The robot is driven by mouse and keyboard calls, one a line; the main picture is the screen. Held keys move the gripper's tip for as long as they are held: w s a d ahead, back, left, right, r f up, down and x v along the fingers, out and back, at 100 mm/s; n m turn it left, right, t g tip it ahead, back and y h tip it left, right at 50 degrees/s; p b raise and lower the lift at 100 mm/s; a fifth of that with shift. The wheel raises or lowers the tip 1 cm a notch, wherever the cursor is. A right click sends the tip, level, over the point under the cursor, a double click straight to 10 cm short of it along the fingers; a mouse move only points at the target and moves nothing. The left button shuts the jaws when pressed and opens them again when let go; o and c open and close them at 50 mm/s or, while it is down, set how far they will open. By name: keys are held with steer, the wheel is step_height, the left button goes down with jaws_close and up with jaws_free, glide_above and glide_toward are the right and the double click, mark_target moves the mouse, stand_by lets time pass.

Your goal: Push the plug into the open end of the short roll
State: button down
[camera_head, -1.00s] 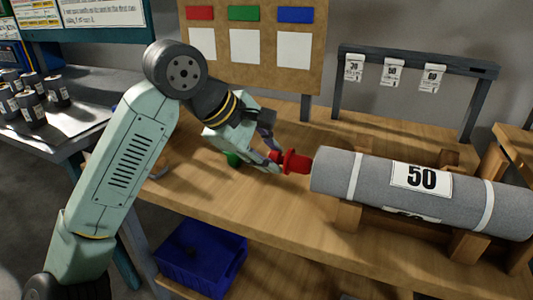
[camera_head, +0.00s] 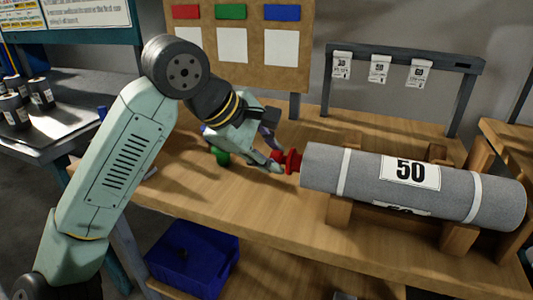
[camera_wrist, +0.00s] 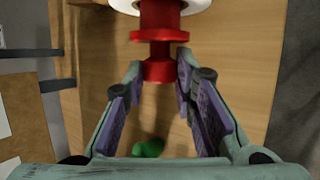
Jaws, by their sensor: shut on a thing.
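The red plug (camera_head: 293,162) has a flange, a knob and a thicker nose. It is in line with the left end of the grey roll (camera_head: 360,180), which is labelled 50 and lies on its side in wooden cradles. My gripper (camera_head: 274,160) is shut on the plug's knob. In the wrist view my gripper (camera_wrist: 159,70) has its fingertips at both sides of the knob of the plug (camera_wrist: 160,36). The nose meets the pale ring of the roll's end (camera_wrist: 198,5); the flange stands a little apart from it. How deep the nose sits is hidden.
A green plug (camera_head: 222,158) lies on the wooden bench (camera_head: 240,205) behind my gripper. A dark rack (camera_head: 400,58) with several hanging tags stands behind the roll. A blue bin (camera_head: 190,258) is below the bench. Bare bench lies in front of my gripper.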

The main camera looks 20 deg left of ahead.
steer(key=shift+d+b, duration=0.3)
steer(key=shift+d, duration=0.8)
steer(key=c, duration=1.2)
jaws_free()
steer(key=shift+c, duration=0.2)
steer(key=v, duration=1.2)
steer(key=shift+c, duration=0.4)
